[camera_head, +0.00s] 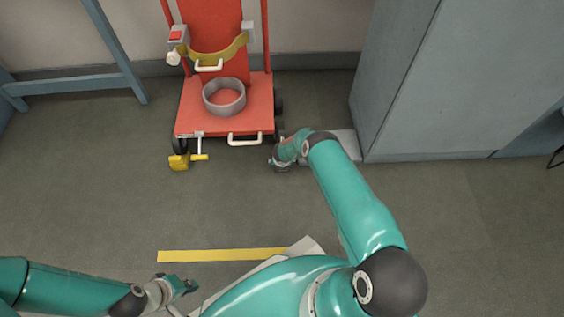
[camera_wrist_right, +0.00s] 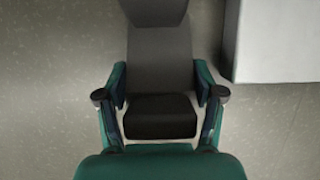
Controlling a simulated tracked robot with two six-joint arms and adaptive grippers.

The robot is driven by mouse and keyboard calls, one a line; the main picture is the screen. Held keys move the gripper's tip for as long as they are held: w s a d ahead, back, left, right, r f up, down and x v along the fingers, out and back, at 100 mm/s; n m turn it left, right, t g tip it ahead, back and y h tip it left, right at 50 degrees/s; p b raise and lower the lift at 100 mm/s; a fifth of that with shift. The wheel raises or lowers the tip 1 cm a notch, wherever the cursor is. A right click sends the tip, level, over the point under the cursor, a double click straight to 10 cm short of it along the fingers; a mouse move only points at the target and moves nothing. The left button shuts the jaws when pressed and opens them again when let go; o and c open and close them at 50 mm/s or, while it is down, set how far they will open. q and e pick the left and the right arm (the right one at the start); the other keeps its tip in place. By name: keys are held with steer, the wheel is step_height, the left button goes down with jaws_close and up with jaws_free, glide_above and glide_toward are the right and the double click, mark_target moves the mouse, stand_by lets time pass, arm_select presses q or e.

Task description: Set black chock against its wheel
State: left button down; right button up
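A black chock (camera_wrist_right: 160,115) lies between the two fingers of my right gripper (camera_wrist_right: 160,90) in the right wrist view; both fingers meet its sides. In the head view this gripper (camera_head: 281,162) is low at the floor, just in front of the red trolley's right side, and the chock there is hidden by the hand. The dark right wheel (camera_head: 278,102) shows at the trolley's right edge, beyond the gripper. I cannot tell whether the chock touches it. My left gripper (camera_head: 182,288) is at the lower left, empty, its fingers apart.
The red trolley (camera_head: 190,115) carries a grey ring (camera_head: 224,97). A pale plate (camera_head: 346,144) lies right of my right gripper, beside a grey cabinet (camera_head: 400,80). A yellow floor strip (camera_head: 220,255) lies nearer me. The floor between is clear.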

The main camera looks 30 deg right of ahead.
steer(key=o, duration=0.4)
steer(key=shift+c, duration=0.2)
steer(key=shift+s+a+r+p, duration=0.1)
steer(key=shift+s+r+p, duration=0.05)
steer(key=shift+r+p, duration=0.5)
steer(key=p+v, duration=1)
steer(key=s+a+r+m+g+y, duration=0.2)
steer(key=s+a+r+m+y, duration=0.1)
steer(key=s+a+r+m, duration=0.45)
steer(key=s+a+r+m+g+y, duration=0.1)
steer(key=s+a+r+m+y, duration=0.25)
steer(key=s+a+m, duration=0.55)
steer(key=s+a+r+m, duration=0.5)
steer(key=s+r+m, duration=0.3)
steer(key=r+m, duration=0.4)
steer(key=m, duration=0.3)
steer(key=shift+s+r+p, duration=0.25)
steer(key=shift+p, duration=0.05)
